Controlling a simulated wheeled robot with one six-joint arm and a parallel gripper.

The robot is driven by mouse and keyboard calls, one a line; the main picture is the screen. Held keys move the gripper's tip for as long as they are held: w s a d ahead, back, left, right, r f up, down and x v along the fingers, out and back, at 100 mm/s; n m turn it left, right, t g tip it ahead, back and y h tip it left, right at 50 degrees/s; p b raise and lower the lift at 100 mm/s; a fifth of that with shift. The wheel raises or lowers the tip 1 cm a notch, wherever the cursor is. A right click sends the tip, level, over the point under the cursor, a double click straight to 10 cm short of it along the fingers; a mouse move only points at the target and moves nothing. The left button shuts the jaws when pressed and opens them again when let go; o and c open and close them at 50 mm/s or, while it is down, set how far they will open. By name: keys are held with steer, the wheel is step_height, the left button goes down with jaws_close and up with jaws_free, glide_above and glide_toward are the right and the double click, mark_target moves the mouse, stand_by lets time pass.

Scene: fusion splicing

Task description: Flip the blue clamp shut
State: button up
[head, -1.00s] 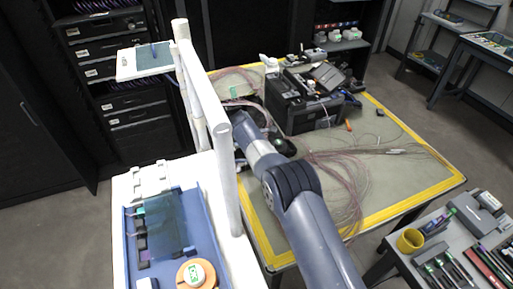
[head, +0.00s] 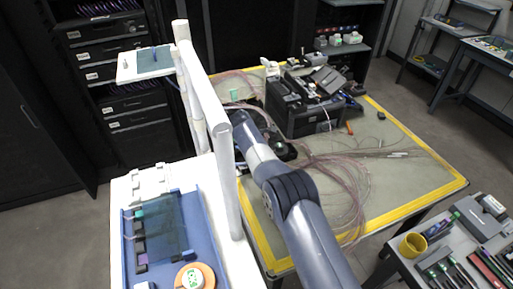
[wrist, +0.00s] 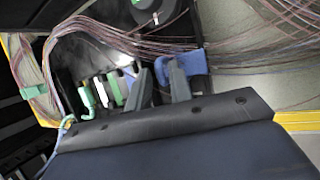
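A blue clamp (wrist: 188,64) shows in the wrist view, at and to the right of my gripper's right finger, which hides part of it. My gripper (wrist: 156,66) has its two dark fingers apart, with nothing visible held between them. The right finger overlaps the clamp in the picture; I cannot tell whether they touch, or how far the clamp is closed. A row of green, white and dark pieces (wrist: 108,90) lies just left of the fingers. In the head view my arm hides the fingertips, and I cannot make out the clamp.
Pinkish fibre bundles (wrist: 105,38) run across above the fingers and spread over the yellow-edged table (head: 400,180). A black splicing machine (head: 300,105) stands at the back of the table. A white frame post (head: 228,190) stands close left of my arm.

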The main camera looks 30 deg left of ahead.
steer(key=shift+o, duration=1)
steer(key=shift+f, duration=0.1)
steer(key=shift+s, duration=0.1)
steer(key=b+v, duration=0.2)
steer(key=v, duration=0.8)
steer(key=shift+r, duration=0.4)
steer(key=shift+s+f, duration=0.1)
steer(key=p+x, duration=0.2)
steer(key=x, duration=0.8)
steer(key=shift+f, duration=0.3)
